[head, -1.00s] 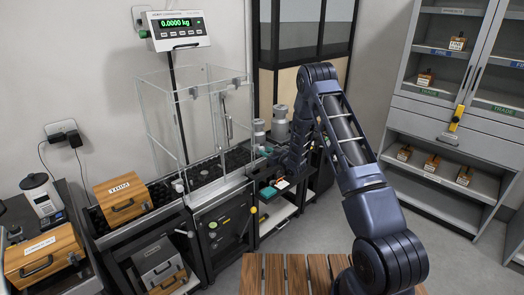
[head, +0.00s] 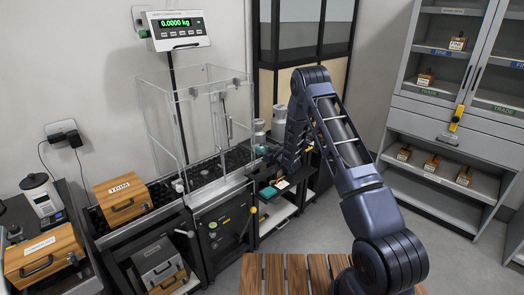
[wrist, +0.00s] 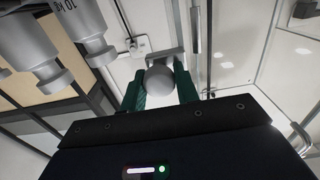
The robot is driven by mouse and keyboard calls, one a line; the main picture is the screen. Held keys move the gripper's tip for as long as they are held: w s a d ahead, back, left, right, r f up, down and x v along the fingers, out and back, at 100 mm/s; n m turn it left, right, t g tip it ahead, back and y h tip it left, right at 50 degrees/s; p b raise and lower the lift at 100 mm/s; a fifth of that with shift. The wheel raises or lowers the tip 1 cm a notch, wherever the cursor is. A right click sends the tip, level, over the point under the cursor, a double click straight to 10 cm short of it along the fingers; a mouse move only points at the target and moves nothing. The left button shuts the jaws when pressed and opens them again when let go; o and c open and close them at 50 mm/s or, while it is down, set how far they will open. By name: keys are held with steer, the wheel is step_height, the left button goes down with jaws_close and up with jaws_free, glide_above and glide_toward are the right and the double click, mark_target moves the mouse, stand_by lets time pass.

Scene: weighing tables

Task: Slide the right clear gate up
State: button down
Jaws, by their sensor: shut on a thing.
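The clear gate (head: 239,112) forms the right side of the clear enclosure on the weighing bench. It looks down, with its lower edge near the bench top. My gripper (head: 266,154) is at the lower right of the enclosure, partly hidden by my arm in the head view. In the wrist view, the green fingers of my gripper (wrist: 160,88) are closed around a round grey knob (wrist: 158,79). A bracket shows just behind the knob, and clear panels lie beyond it. The joint between knob and gate is hidden.
Grey cylindrical weights (head: 279,117) stand close to the right of my gripper; they also show at upper left in the wrist view (wrist: 68,45). A scale display (head: 178,28) reads 0.0000 kg. Wooden boxes (head: 123,198) stand left. A slatted wooden surface (head: 295,275) lies in front.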

step_height(320, 180, up, 26)
steer(key=shift+f, duration=0.25)
steer(key=shift+r, duration=0.1)
stand_by(0.3)
steer(key=c, duration=1.4)
jaws_free()
steer(key=shift+o, duration=0.3)
steer(key=shift+d, duration=0.1)
steer(key=v, duration=1)
steer(key=shift+s+d, duration=0.2)
steer(key=shift+s, duration=0.1)
